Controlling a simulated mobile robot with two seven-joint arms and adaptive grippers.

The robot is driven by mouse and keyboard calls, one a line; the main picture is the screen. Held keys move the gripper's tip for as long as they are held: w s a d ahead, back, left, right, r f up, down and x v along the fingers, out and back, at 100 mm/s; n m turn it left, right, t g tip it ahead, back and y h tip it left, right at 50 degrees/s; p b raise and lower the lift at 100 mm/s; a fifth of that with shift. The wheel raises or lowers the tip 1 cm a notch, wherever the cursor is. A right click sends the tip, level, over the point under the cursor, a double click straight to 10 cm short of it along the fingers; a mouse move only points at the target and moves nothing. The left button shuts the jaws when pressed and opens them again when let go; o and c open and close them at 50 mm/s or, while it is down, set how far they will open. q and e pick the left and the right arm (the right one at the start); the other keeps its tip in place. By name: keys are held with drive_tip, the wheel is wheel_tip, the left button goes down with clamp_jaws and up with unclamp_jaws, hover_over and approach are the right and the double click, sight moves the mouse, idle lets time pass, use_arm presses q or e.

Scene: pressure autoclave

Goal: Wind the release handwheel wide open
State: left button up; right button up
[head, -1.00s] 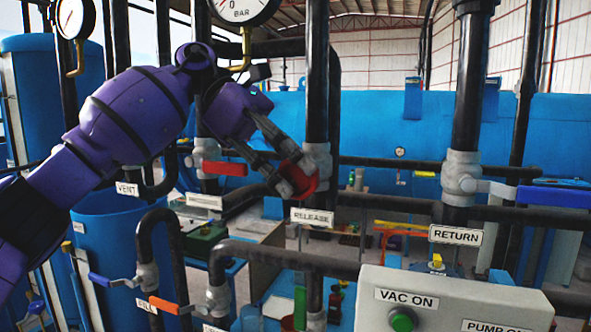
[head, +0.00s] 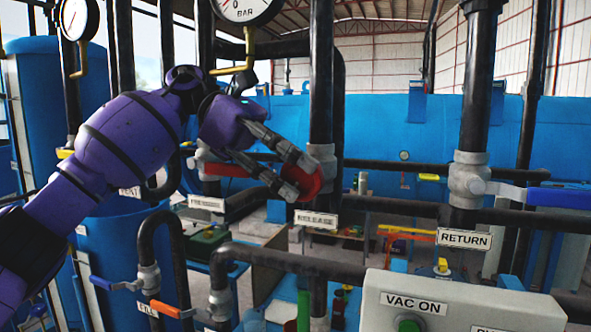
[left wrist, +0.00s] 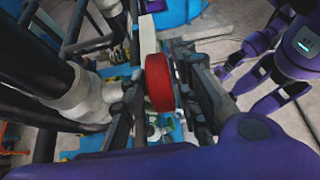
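The red release handwheel (head: 308,184) sits on a grey valve body (head: 322,158) on a dark vertical pipe, above the RELEASE label (head: 316,222). My left gripper (head: 300,176) reaches it from the left, one finger on each side of the wheel. In the left wrist view the red wheel (left wrist: 158,82) stands edge-on between the two fingers (left wrist: 158,95), which appear to press on both its sides. The fingers hide part of the wheel in the head view.
A blue-handled valve (head: 555,197) is at the right, above the RETURN label (head: 464,239). A grey panel (head: 460,308) marked VAC ON stands at the lower right. Dark pipes surround the handwheel. An orange lever (head: 166,309) is at the lower left.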

use_arm(q)
drive_tip(key=shift+o, duration=0.3)
drive_tip(key=shift+w+a+r, duration=0.1)
drive_tip(key=shift+a+r, duration=0.05)
drive_tip(key=shift+a, duration=0.05)
drive_tip(key=v, duration=1.1)
drive_tip(key=shift+a, duration=0.2)
